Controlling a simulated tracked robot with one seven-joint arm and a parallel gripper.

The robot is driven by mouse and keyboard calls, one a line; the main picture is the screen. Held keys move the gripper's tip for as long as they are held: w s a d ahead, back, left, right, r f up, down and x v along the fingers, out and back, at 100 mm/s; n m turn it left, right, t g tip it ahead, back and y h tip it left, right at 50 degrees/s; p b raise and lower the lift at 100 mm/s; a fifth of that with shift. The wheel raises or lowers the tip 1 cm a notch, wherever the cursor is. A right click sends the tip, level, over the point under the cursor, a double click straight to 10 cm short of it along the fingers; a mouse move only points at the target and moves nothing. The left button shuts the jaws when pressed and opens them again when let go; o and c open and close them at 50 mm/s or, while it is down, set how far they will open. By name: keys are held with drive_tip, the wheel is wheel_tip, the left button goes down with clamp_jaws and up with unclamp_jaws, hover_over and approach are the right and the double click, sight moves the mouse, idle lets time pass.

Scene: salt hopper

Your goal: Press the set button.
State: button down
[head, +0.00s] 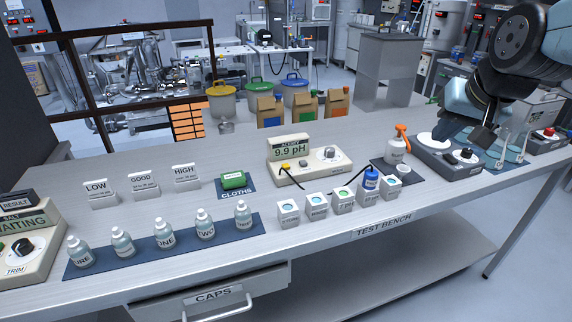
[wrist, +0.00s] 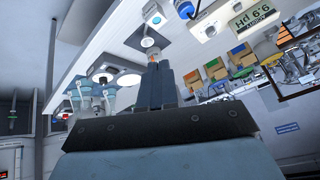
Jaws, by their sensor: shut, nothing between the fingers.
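No button's "set" label is legible. The acidity meter (head: 303,158) is a cream box on the bench showing 9.9 pH, with a yellow part at its left, a small control in the middle and a dark-pointered knob (head: 330,154) at right. It also shows at the top right of the wrist view (wrist: 222,22). The salt meter (head: 28,250) at the left edge reads WAITING, with a TRIM knob (head: 22,247) and a partly cut-off green control. My gripper (head: 484,136) is shut and empty above the bench's right end, near the stirrer, well right of both meters; its fingers show in the wrist view (wrist: 156,68).
A stirrer (head: 447,160) with a white plate and dark knobs sits below my gripper. Several bottles line a blue mat (head: 140,258).

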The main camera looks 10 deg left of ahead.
drive_tip(key=w+a+f+y, duration=0.1)
drive_tip(key=w+a+f, duration=0.1)
drive_tip(key=w+a, duration=0.4)
drive_tip(key=w+a+f+y, duration=0.1)
drive_tip(key=w+a, duration=0.4)
drive_tip(key=a, duration=0.4)
drive_tip(key=m+t+y, duration=0.1)
drive_tip(key=y, duration=0.1)
hover_over(288, 166)
wheel_tip(288, 166, down, 7)
drive_tip(key=shift+s, duration=0.2)
drive_tip(key=shift+f, duration=0.1)
drive_tip(key=shift+f, duration=4.35)
drive_tip(key=shift+f, duration=0.15)
drive_tip(key=shift+w+f, duration=0.1)
drive_tip(key=shift+f, duration=0.15)
